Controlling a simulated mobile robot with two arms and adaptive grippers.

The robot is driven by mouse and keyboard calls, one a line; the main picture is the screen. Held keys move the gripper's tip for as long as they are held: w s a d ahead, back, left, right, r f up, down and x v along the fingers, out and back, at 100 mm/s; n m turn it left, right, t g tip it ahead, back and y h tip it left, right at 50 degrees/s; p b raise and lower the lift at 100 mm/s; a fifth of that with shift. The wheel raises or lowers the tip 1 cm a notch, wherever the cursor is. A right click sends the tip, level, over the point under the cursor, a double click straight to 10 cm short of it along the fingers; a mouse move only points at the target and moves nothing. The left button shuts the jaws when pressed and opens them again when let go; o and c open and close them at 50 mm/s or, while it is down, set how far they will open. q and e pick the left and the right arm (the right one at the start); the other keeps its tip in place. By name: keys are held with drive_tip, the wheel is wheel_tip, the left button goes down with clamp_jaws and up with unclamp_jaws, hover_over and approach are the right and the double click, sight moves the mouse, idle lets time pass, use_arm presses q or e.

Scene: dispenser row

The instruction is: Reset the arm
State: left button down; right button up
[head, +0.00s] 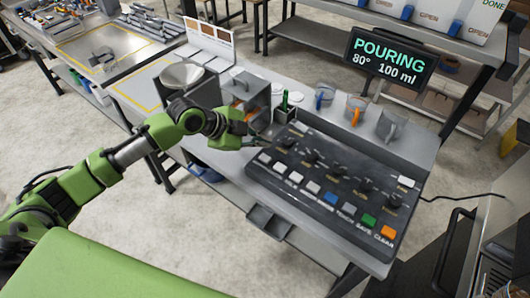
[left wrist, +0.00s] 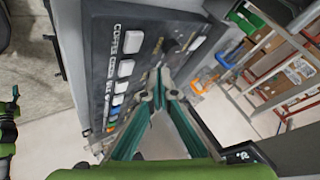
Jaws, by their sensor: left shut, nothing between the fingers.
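My left arm is green, black and grey and comes in from the left in the head view. Its gripper (head: 262,141) is at the upper left edge of the black control panel (head: 318,197). In the left wrist view the teal fingers (left wrist: 160,92) come together at the tips, shut with nothing between them. The panel (left wrist: 97,62) lies just beyond them, with white buttons in a row; I cannot tell whether the tips touch it.
A sign (head: 387,62) reads "POURING 80° 100 ml". Clear pitchers (head: 391,126) and a green-topped holder (head: 285,108) stand behind the panel. A round metal pan (head: 182,75) is left of them. Open floor (head: 215,225) lies in front of the bench.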

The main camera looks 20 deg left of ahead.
use_arm(q)
drive_tip(key=shift+r+p, duration=0.35)
drive_tip(key=shift+r, duration=0.35)
use_arm(e)
drive_tip(key=shift+r, duration=0.6)
use_arm(q)
drive_tip(key=shift+f, duration=0.1)
